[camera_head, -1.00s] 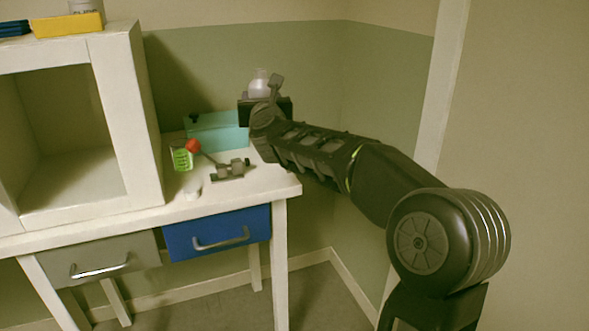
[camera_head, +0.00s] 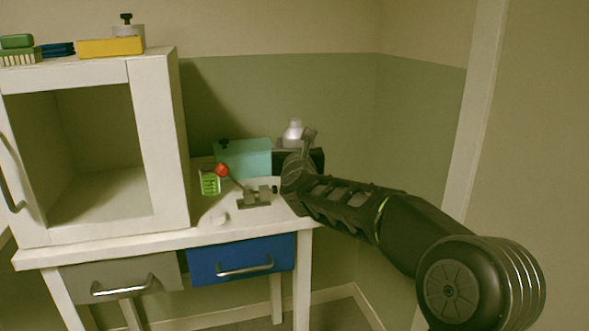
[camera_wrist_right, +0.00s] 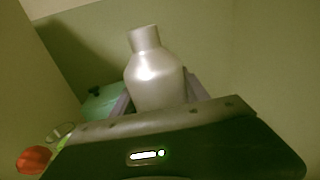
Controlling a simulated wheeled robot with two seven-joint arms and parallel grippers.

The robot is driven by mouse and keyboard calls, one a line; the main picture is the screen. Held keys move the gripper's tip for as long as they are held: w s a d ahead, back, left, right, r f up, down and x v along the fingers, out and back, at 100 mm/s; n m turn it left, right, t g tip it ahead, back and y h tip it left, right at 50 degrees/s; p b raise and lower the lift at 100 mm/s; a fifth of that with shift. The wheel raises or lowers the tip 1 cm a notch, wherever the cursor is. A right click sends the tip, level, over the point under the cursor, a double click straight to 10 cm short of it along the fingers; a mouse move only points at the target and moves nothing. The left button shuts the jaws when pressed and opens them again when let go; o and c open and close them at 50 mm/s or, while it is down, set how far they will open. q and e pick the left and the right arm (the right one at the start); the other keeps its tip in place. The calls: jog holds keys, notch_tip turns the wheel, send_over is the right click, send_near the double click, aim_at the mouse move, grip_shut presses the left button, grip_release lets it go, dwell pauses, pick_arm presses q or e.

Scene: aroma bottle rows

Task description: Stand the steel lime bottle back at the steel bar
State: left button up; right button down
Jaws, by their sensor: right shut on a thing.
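The steel bottle (camera_head: 293,133) is held in my right gripper (camera_head: 298,148), above the right back part of the desk. In the right wrist view the silvery bottle (camera_wrist_right: 156,75) stands nearly upright, leaning slightly left, between the finger pads; its lower part is hidden behind the gripper body. No lime marking shows on it. I cannot make out a steel bar; a grey metal fixture (camera_head: 256,198) lies on the desk, with a red ball (camera_head: 221,170) on a rod by it. My left gripper is not in view.
A teal box (camera_head: 245,158) stands at the back of the desk, left of my right gripper. The white cabinet (camera_head: 160,150) bounds the left side. A blue drawer (camera_head: 242,258) is shut below.

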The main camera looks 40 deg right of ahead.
jog(key=shift+r, duration=0.1)
jog(key=shift+f+b, duration=0.95)
jog(key=shift+f, duration=1.6)
jog(key=shift+f, duration=0.1)
jog(key=c, duration=0.6)
grip_release()
jog(key=shift+o, duration=0.2)
jog(key=shift+s+a, duration=0.1)
jog(key=v, duration=1.1)
jog(key=shift+s+a, duration=0.2)
jog(key=shift+s, duration=0.15)
